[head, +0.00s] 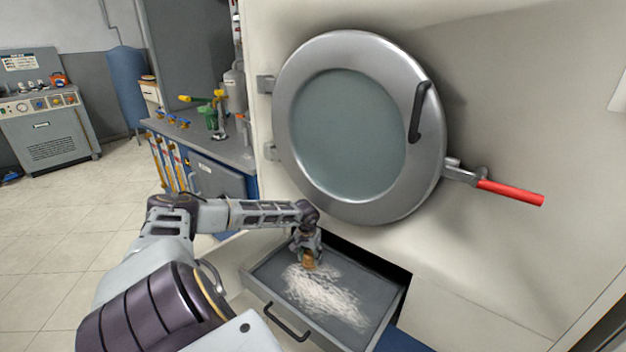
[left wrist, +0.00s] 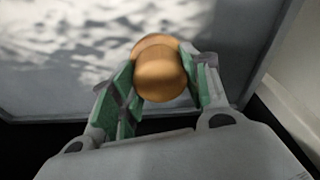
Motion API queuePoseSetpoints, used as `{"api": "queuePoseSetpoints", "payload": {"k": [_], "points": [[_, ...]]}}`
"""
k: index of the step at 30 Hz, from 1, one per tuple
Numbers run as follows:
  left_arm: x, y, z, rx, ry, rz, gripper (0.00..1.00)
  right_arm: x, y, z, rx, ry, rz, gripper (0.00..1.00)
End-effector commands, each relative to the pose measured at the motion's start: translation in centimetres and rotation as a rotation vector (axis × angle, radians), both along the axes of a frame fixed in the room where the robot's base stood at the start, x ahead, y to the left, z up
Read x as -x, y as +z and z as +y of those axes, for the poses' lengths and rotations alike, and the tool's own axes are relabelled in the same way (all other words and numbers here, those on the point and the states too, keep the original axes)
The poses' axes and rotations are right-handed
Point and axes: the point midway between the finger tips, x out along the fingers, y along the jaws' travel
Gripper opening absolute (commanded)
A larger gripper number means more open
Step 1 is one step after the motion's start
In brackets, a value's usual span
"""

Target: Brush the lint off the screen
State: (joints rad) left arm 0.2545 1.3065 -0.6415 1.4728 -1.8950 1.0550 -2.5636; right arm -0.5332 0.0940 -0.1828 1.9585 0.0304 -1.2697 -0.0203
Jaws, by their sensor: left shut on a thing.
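The screen (head: 375,283) lies in a pulled-out drawer below the round door, its grey surface partly bare. Pale lint (head: 322,293) covers the middle of it in a streaky patch. My left gripper (head: 308,262) is over the back left part of the screen, shut on a brown, rounded wooden handle, likely of a brush (head: 308,259). In the left wrist view the handle (left wrist: 160,72) sits between the green finger pads, with blurred lint beyond it. The brush's lower end is hidden, so I cannot tell whether it touches the screen. My right gripper is not in view.
The drawer has a black front handle (head: 287,322). Above it is the round metal door (head: 425,165) with a red lever (head: 510,192) at right. A workbench (head: 215,145) with bottles stands behind at left. Tiled floor (head: 50,215) is open at left.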

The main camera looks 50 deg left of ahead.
Motion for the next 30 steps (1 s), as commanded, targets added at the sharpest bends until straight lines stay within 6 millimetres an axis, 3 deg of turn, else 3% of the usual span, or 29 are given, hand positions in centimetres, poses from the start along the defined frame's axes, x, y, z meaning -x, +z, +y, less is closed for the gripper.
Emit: {"api": "queuePoseSetpoints", "payload": {"k": [6, 20, 30], "points": [[0.3, 0.0, 1.0, -0.002, 0.0, 0.001, 0.17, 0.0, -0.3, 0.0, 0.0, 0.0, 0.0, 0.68], [0.2, 0.1, 1.2, -0.001, 0.001, -0.002, 0.17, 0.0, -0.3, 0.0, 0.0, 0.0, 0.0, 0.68], [0.6, -0.1, 2.8, -0.001, 0.001, -0.002, 0.17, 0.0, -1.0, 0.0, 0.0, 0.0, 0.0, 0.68]]}}
